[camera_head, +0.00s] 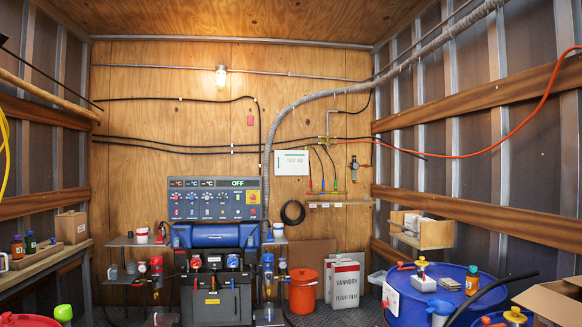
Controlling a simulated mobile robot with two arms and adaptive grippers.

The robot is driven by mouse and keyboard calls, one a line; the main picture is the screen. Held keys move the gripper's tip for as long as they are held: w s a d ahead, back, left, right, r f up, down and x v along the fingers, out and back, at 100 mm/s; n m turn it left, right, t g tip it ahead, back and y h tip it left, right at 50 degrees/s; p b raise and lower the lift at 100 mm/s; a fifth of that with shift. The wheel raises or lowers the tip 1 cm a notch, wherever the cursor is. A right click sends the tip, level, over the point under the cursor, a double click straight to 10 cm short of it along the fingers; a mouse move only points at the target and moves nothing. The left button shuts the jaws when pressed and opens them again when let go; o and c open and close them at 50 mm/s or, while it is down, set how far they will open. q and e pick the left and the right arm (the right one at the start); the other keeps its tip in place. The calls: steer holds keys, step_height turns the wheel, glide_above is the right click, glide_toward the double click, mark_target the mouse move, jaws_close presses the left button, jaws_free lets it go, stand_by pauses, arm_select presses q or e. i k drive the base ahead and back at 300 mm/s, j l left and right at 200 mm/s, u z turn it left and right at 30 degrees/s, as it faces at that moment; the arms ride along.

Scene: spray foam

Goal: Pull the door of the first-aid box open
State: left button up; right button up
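The first-aid box (291,162) is a small white box with "FIRST AID" lettering on its front. It hangs on the plywood back wall, right of the thick grey hose and above the coiled black cable. Its front looks flat and its door appears closed. A handle is too small to make out. Neither of my grippers is in view.
A control panel (214,198) and a black-and-blue machine (216,236) stand below left of the box. An orange bucket (302,291) and white cans (344,283) stand on the floor below it. Blue drums (437,297) fill the right foreground. Dark floor shows between them.

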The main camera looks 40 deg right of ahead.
mark_target(286, 162)
steer(key=i+l+z, duration=0.2)
steer(key=i, duration=0.15)
steer(key=i+l+z, duration=0.15)
steer(key=i, duration=0.2)
steer(key=i+z, duration=0.4)
steer(key=i, duration=1.95)
